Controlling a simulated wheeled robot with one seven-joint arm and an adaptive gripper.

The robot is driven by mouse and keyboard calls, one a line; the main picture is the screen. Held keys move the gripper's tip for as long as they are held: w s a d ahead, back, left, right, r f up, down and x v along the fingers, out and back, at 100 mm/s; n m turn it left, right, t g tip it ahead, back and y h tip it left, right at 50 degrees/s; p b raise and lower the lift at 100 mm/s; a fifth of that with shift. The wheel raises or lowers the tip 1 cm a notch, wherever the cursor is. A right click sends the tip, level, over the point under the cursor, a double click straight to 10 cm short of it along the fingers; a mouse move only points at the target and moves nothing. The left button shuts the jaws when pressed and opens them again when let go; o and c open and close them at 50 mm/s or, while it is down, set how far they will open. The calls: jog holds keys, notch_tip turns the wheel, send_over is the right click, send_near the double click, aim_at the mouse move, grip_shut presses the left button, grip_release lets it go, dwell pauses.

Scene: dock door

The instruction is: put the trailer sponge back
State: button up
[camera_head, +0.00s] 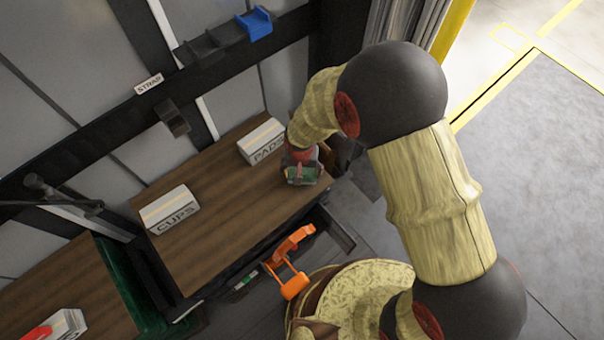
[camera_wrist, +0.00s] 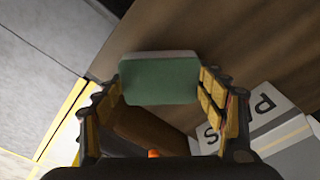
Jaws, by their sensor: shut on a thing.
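The sponge (camera_wrist: 160,82), a green block with a pale layer along one edge, is between my gripper's fingers in the wrist view. My gripper (camera_wrist: 162,92) is shut on it, with a yellow-padded finger on each side. In the head view my gripper (camera_head: 301,173) is over the right end of the brown wooden bench top (camera_head: 215,225), and the green of the sponge (camera_head: 301,175) shows at its tip. I cannot tell whether the sponge touches the bench top.
A box marked PADS (camera_head: 262,142) stands just left of my gripper, and a box marked CUPS (camera_head: 168,209) farther left. An orange thing (camera_head: 291,262) is by an open drawer (camera_head: 335,236) at the bench front. The middle bench top is clear. A STRAP label (camera_head: 149,84) is on the wall rail.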

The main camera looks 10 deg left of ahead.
jog(key=shift+f, duration=0.65)
jog(key=shift+f, duration=0.1)
jog(key=o, duration=1.2)
